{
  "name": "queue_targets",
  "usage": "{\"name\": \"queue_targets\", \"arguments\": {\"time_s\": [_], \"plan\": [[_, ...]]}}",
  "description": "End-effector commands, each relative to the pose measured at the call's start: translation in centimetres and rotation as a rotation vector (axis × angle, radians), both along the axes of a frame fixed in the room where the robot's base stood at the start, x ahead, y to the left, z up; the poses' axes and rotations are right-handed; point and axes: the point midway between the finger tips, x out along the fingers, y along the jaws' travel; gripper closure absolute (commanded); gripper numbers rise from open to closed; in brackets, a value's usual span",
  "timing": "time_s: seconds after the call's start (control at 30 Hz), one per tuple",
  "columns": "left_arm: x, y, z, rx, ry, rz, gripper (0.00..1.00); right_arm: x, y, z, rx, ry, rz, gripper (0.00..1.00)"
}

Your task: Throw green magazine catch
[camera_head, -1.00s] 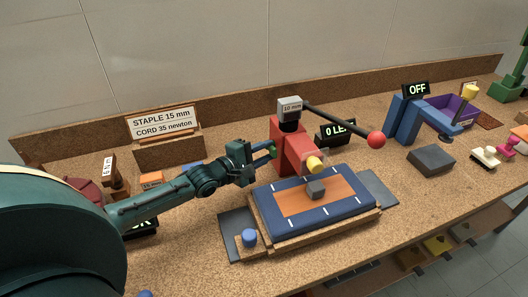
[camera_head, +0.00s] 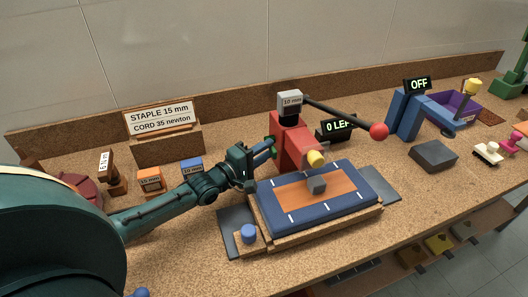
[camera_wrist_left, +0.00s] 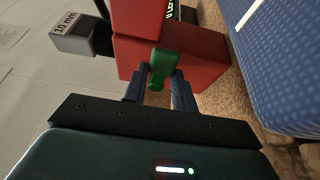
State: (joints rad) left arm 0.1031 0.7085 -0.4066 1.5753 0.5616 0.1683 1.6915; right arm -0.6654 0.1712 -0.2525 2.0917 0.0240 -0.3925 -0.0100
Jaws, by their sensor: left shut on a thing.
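The red stapler body (camera_head: 291,143) stands behind the padded blue and orange board. The green magazine catch (camera_head: 272,146) sticks out of its left side. In the left wrist view the catch (camera_wrist_left: 160,62) sits at the tips of my blue fingers, against the red body (camera_wrist_left: 195,58). My left gripper (camera_head: 266,153) is shut on the catch; the wrist view shows the gripper (camera_wrist_left: 158,88) with its fingers either side of the catch's lower end. The black lever with a red ball (camera_head: 379,131) reaches right from the stapler's top. My right gripper is not in view.
Orange (camera_head: 150,180) and blue (camera_head: 192,167) boxes stand behind my left arm. A blue button (camera_head: 249,232) is at the front.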

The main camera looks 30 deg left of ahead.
Motion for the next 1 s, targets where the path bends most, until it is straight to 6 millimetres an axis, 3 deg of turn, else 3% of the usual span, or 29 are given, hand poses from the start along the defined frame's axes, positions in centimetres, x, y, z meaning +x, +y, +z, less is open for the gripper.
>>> {"name": "queue_targets", "arguments": {"time_s": [0.07, 0.1, 0.37, 0.73, 1.0], "plan": [[0.0, 0.0, 0.0, 0.003, 0.001, 0.000, 0.96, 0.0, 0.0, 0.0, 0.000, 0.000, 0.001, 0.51], [0.0, 0.0, 0.0, 0.003, 0.001, 0.000, 0.72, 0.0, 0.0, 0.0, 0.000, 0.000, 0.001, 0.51], [0.0, 0.0, 0.0, 0.002, 0.003, 0.000, 0.51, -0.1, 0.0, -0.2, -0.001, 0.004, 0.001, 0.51], [-0.8, 0.3, -0.2, 0.002, 0.005, -0.001, 0.51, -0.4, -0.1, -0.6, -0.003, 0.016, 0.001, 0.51], [-5.3, 1.8, -0.3, 0.002, 0.008, -0.002, 0.51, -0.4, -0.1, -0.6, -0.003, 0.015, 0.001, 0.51]]}}
